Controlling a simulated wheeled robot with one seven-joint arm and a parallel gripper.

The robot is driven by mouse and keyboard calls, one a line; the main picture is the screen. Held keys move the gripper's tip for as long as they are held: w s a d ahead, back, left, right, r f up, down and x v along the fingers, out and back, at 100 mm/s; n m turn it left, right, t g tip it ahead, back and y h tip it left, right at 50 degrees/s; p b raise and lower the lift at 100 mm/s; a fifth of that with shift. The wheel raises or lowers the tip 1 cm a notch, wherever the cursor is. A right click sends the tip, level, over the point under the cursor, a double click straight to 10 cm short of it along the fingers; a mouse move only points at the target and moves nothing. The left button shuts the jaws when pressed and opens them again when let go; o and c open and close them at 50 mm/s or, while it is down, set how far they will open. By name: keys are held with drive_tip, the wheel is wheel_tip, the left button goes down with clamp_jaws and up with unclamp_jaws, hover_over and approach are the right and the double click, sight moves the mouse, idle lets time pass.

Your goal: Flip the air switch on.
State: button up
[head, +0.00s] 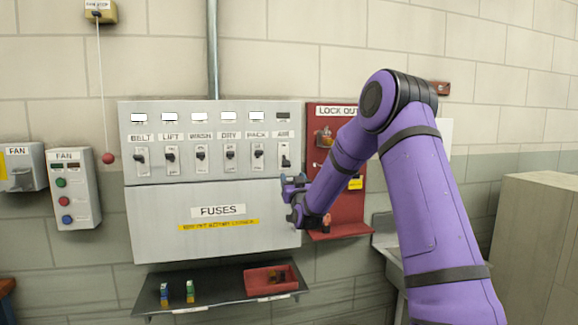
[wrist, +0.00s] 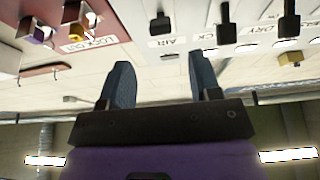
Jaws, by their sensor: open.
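The air switch (head: 285,161) is a dark lever on a white plate at the right end of the switch row, under the label AIR. The small window above it is dark, while the other windows are white. In the wrist view, which is upside down, the air lever (wrist: 160,23) shows at the top, ahead of the fingers. My gripper (head: 290,198) is in front of the panel, just below the air switch. Its two fingers (wrist: 162,82) are apart with nothing between them. I cannot tell how far the fingertips are from the panel.
The neighbouring PACK switch (head: 258,157) is close on the left. A red lock-out board (head: 338,215) stands right of the panel, behind my arm. A fuse cover (head: 160,215) is below the switches, and a shelf (head: 225,290) with a red tray (head: 271,279) is lower.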

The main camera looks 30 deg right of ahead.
sight(287, 166)
drive_tip(key=x, duration=0.9)
drive_tip(key=shift+w+d, duration=0.1)
drive_tip(key=shift+w, duration=0.25)
drive_tip(key=shift+c, duration=0.2)
drive_tip(key=shift+r, duration=0.1)
drive_tip(key=c, duration=0.9)
